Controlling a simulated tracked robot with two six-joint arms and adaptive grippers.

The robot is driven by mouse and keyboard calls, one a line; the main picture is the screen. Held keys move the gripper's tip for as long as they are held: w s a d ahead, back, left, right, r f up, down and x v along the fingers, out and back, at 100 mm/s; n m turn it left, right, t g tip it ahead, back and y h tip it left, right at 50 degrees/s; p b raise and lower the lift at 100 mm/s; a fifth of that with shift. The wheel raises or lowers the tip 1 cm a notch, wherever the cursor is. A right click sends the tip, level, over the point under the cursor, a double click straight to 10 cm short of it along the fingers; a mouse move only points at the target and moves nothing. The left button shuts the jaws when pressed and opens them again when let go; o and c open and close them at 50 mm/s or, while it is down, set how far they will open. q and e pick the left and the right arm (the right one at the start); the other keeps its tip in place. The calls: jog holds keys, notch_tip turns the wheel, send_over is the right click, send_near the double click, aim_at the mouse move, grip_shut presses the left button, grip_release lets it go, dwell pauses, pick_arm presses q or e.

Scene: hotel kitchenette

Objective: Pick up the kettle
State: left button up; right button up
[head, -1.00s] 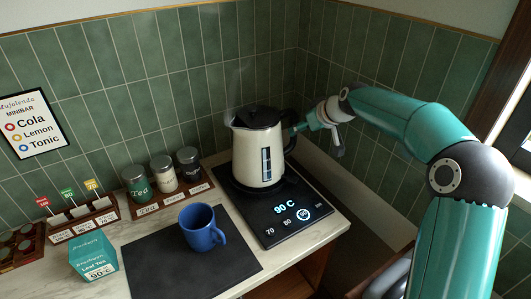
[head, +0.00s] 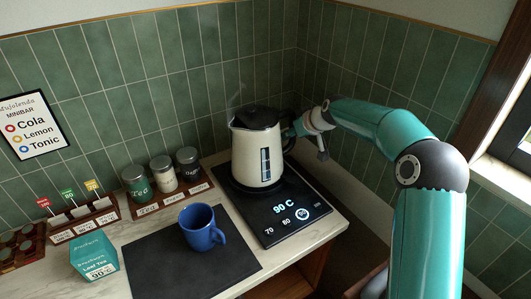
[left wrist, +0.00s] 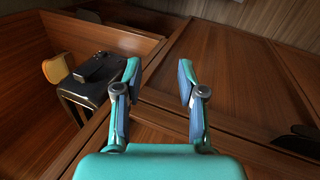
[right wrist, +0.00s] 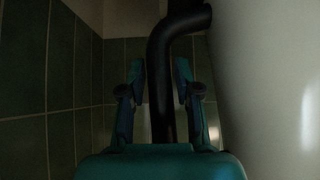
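The cream kettle (head: 245,160) with a black lid stands upright on the black heating base (head: 250,222), with faint steam above it. Its black handle is on the right side, partly hidden by my right gripper (head: 297,130) in the head view. In the right wrist view the handle (right wrist: 160,70) runs upright between the two fingers of my right gripper (right wrist: 160,80), which are apart. The kettle body (right wrist: 270,80) fills the right side there. My left gripper (left wrist: 160,75) is open and empty, away from the counter. It does not show in the head view.
A blue mug (head: 203,235) stands on the dark mat (head: 160,265) left of the base. Jars (head: 162,172), a tea box (head: 94,258) and tag holders (head: 80,220) stand further left. Green tiled walls (head: 130,90) close off the corner behind the kettle.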

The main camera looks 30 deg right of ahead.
grip_shut()
jog(key=shift+w+r, duration=0.1)
jog(key=shift+r, duration=0.15)
